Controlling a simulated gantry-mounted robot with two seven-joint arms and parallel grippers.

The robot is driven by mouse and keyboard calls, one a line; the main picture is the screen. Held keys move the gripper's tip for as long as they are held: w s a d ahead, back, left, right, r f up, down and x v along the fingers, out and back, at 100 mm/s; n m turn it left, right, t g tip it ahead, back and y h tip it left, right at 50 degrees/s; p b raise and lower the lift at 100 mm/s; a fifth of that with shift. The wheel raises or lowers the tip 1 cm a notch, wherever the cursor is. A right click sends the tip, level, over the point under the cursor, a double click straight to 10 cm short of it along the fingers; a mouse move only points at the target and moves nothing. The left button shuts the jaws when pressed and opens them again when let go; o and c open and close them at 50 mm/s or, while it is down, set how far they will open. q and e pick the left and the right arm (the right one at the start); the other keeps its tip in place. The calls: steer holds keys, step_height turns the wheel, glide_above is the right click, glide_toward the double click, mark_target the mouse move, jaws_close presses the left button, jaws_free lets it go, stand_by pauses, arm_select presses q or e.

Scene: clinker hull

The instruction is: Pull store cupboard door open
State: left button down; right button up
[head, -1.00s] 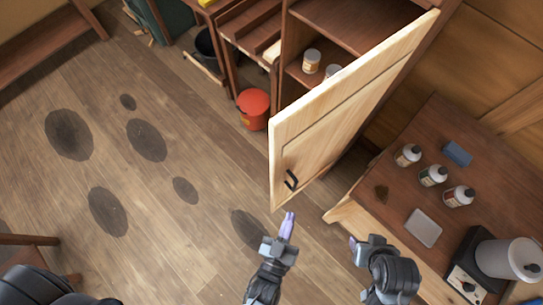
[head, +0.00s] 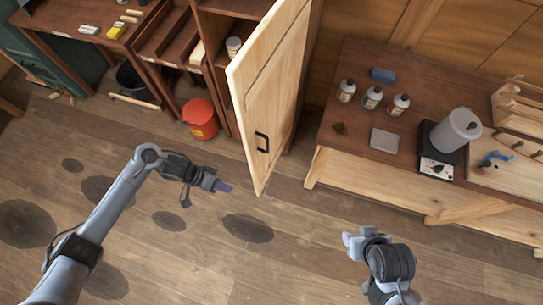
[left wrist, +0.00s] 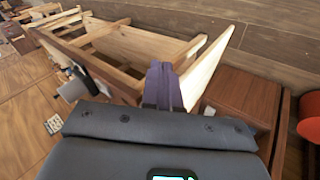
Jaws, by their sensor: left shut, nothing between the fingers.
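The store cupboard door (head: 262,101), a pale wood panel, stands swung out from the dark cupboard (head: 220,28), whose shelves show to its left. My left gripper (head: 224,187) is shut and empty, left of the door's lower corner and apart from the handle. Its purple fingers also show together in the left wrist view (left wrist: 162,88). My right gripper (head: 347,238) is in front of the workbench, away from the door; its fingers are too small to judge.
An orange bucket (head: 200,119) stands on the floor left of the door. The workbench (head: 349,129) at right bears several bottles, a grey plate (head: 385,140) and a grey pot (head: 456,131) on a heater. The floor below the door is open, with dark stains.

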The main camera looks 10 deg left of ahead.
arm_select(q)
steer(key=w+a+r+t, duration=0.3)
steer(key=w+a+r, duration=0.3)
steer(key=w+r, duration=0.45)
steer(key=s+d+r+p+x, duration=0.1)
steer(key=d+p+x, duration=0.1)
steer(key=x, duration=1)
steer(key=shift+d+f+y, duration=0.15)
steer(key=shift+f+y, duration=0.05)
steer(key=shift+y, duration=0.2)
arm_select(e)
steer(key=shift+d+r, duration=0.15)
steer(key=shift+r, duration=1.05)
